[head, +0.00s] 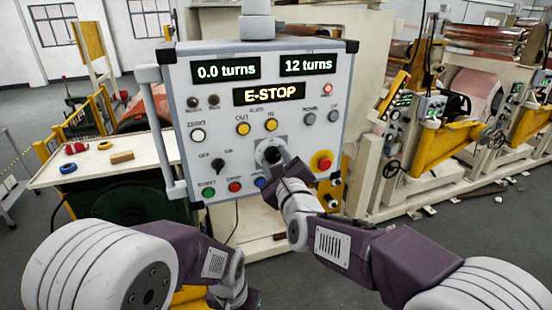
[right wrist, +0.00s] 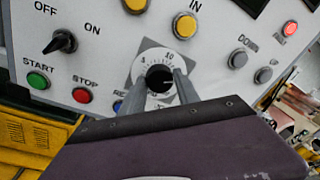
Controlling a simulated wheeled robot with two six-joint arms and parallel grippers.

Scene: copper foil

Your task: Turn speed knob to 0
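The speed knob (head: 272,155) is a black round knob on a white dial, low on the control panel (head: 200,110). In the right wrist view the knob (right wrist: 160,78) has a pale mark on its right side, and several dial numbers are covered. My right gripper (head: 281,158) reaches up to it. In the right wrist view its two fingertips (right wrist: 160,83) stand on either side of the knob, very close; I cannot tell whether they touch it. My left gripper (head: 236,297) hangs low, partly hidden by its arm, away from the panel.
The panel displays read "0.0 turns", "12 turns" and "E-STOP". A red emergency button (head: 321,161) sits right of the knob; a blue button (head: 260,182) is just below left. An OFF/ON switch (head: 218,165) is further left. A small table (head: 100,165) stands at left.

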